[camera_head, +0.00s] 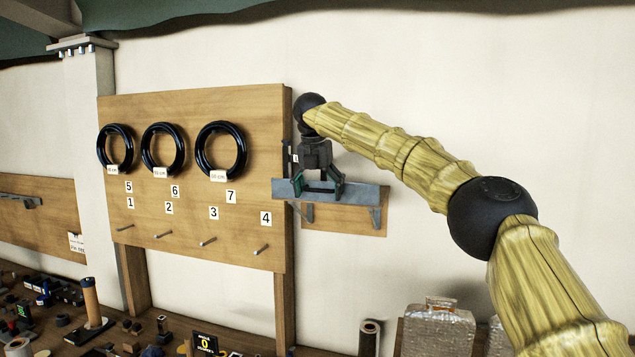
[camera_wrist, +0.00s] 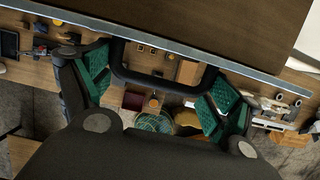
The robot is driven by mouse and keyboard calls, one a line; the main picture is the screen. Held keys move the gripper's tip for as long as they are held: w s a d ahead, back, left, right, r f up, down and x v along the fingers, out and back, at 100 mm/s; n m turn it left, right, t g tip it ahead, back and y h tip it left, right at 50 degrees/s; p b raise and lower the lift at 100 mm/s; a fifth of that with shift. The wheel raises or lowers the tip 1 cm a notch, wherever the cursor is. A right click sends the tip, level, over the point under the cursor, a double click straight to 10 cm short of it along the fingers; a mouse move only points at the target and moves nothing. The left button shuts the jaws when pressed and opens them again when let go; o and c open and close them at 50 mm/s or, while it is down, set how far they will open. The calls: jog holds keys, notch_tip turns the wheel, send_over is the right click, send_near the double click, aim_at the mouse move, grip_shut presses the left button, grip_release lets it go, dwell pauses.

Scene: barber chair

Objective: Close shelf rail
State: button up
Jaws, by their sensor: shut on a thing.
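The shelf rail is a blue-grey metal strip (camera_head: 362,193) along the front of a small bracketed shelf on the wall, right of the wooden board. In the wrist view the strip (camera_wrist: 235,76) runs diagonally along the edge of a dark brown surface. A black U-shaped handle (camera_wrist: 160,83) projects from that edge. My gripper (camera_head: 318,187) hangs in front of the shelf. In the wrist view its green-padded fingers (camera_wrist: 157,90) are at the two sides of the handle and shut on it. The exact contact and the shelf's inside are hidden.
A wooden board (camera_head: 195,240) with black rings (camera_head: 221,150), numbers and pegs stands close left of my gripper. Metallic cases (camera_head: 437,325) and a cluttered bench (camera_head: 125,345) lie below. The wall to the right is bare.

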jog(key=shift+w+d+r+g+p, duration=0.2)
jog(key=shift+g+p, duration=0.3)
jog(key=shift+p, duration=0.25)
jog(key=o, duration=0.7)
jog(key=shift+w+d+f, duration=0.1)
jog(key=shift+a+r, duration=0.25)
jog(key=shift+r, duration=0.2)
jog(key=shift+d+v, duration=0.15)
jog(key=shift+v, duration=1.5)
jog(key=shift+d+v, duration=0.15)
jog(key=shift+v, duration=1.5)
